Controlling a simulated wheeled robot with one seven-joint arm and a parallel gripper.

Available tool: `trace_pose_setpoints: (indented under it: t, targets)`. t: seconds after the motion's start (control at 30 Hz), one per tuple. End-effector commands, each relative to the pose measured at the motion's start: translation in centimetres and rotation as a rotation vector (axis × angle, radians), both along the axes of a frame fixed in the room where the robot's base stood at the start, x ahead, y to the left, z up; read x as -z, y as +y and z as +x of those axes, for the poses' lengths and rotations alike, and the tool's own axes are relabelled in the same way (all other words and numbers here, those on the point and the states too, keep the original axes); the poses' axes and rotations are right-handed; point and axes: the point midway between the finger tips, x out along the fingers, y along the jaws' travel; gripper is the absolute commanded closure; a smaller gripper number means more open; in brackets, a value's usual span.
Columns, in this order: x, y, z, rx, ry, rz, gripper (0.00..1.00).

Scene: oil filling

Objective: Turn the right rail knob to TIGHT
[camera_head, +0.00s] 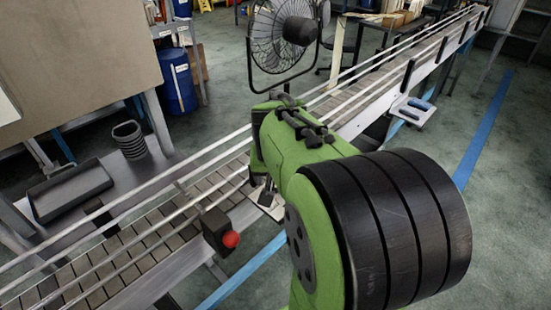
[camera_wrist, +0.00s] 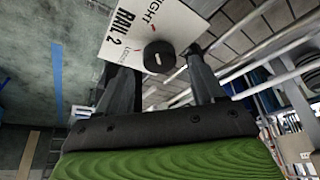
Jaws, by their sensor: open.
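In the wrist view a black round knob (camera_wrist: 159,56) with a pale mark on its face sits on a white plate (camera_wrist: 125,38). The plate reads "RAIL 2", with partly visible TIGHT and LOOSE lettering and red marks. My gripper (camera_wrist: 154,66) is open, with one dark finger to each side of the knob. The knob shows between the fingertips; I cannot tell whether they touch it. In the head view the white plate (camera_head: 267,208) shows only in part beside the conveyor rail, and my green arm hides the knob and most of the gripper.
A conveyor (camera_head: 135,245) with metal guide rails runs diagonally under my arm. A black box with a red button (camera_head: 230,239) stands on its near side, left of my gripper. A fan (camera_head: 283,38) stands behind.

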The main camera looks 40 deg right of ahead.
Motion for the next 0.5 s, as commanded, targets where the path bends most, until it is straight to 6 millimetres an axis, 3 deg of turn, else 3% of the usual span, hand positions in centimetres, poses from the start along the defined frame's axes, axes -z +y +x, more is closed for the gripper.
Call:
trace_pose_setpoints:
  t: [0.03, 0.3, 0.5]
  targets:
    - [-1.9, 0.4, -0.3, -0.002, -0.008, -0.003, 0.32]
    - [-9.1, 2.4, -2.4, -0.001, -0.006, -0.002, 0.32]
    - [-12.1, 3.4, -3.4, 0.0, -0.002, -0.001, 0.32]
